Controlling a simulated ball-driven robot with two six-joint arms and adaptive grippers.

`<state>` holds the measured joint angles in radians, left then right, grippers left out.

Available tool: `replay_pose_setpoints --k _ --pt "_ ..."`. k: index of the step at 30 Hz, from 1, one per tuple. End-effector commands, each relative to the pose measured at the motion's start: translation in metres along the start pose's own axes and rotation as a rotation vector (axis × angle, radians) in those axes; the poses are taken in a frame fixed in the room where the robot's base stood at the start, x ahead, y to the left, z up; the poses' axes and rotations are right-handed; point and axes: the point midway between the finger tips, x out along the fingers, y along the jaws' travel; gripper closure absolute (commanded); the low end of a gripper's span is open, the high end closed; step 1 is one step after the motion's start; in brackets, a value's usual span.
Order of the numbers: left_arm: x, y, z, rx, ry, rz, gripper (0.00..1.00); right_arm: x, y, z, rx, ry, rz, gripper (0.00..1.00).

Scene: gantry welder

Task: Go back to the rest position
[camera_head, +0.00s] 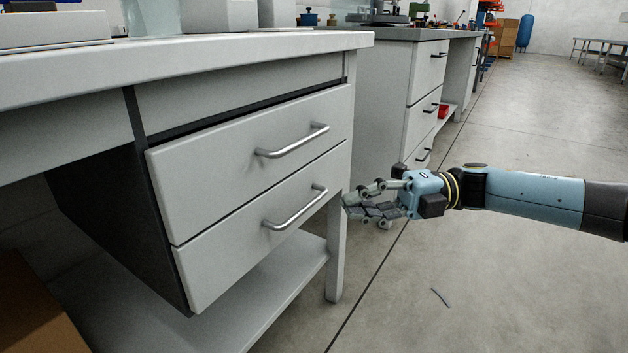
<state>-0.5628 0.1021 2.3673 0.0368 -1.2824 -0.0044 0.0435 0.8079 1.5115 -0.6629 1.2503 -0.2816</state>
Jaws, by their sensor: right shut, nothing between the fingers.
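My right gripper (346,203) reaches in from the right on its blue and dark arm. It is shut and empty, with its fingertips pointing left. In the picture its tips lie just right of the lower drawer's handle and over the desk's front leg; I cannot tell how near they are in depth. My left gripper is not in view.
A grey desk (220,52) fills the left, with an upper drawer (225,165) and a lower drawer (240,240), both with bar handles. A second cabinet (385,100) stands behind. The concrete floor (520,290) at right is mostly clear.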

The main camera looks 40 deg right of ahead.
Motion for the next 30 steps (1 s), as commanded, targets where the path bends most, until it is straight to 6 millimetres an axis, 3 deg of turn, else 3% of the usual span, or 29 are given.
replay_pose_setpoints --k 8,11,14,16,21,26,30 --pt "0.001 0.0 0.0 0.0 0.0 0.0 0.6 -0.002 -0.005 -0.004 0.013 0.0 -0.003 1.0" --pt "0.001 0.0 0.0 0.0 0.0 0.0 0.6 0.001 -0.023 -0.024 0.066 -0.007 0.013 1.0" --pt "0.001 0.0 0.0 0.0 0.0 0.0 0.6 0.021 -0.035 -0.065 0.149 -0.017 0.094 1.0" --pt "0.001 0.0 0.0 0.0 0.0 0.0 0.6 0.045 -0.036 -0.08 0.244 -0.145 0.181 1.0" --pt "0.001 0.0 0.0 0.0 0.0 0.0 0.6 0.062 -0.043 -0.07 0.492 -0.522 0.28 1.0" --pt "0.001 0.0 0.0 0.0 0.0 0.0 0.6 0.047 -0.067 -0.065 0.808 -0.912 0.313 1.0" --pt "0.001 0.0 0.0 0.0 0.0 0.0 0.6 0.024 -0.101 -0.085 1.133 -1.229 0.281 1.0"
